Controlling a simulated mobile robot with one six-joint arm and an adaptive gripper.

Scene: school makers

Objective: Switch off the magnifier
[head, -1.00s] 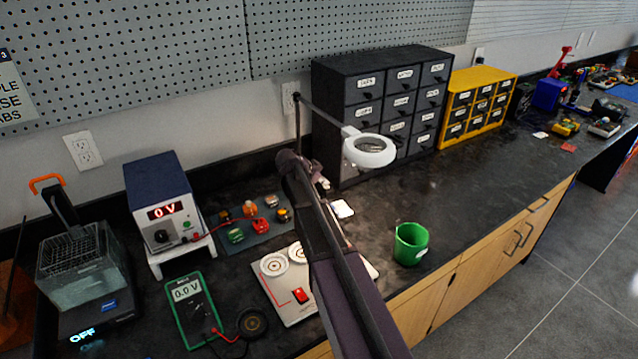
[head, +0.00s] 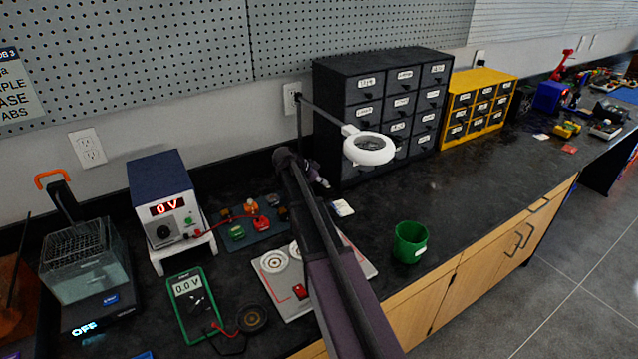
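The magnifier (head: 369,149) is a white ring-shaped lamp head on a thin grey jointed arm. It hangs over the bench in front of the dark drawer cabinet. Its lower post and base are hidden behind my arm. I cannot tell from the ring whether its light is on. My arm reaches up from the bottom of the head view toward the magnifier's post. My gripper (head: 318,177) shows only as a small dark part just past the arm's end, left of and below the ring. Its fingers are too hidden to tell whether they are open or shut.
The dark drawer cabinet (head: 362,113) and a yellow drawer cabinet (head: 465,128) stand at the back. A green bin (head: 409,243) sits near the front edge. A power supply (head: 165,200), a multimeter (head: 193,303) and a switch board (head: 277,265) lie left. The bench right of the bin is clear.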

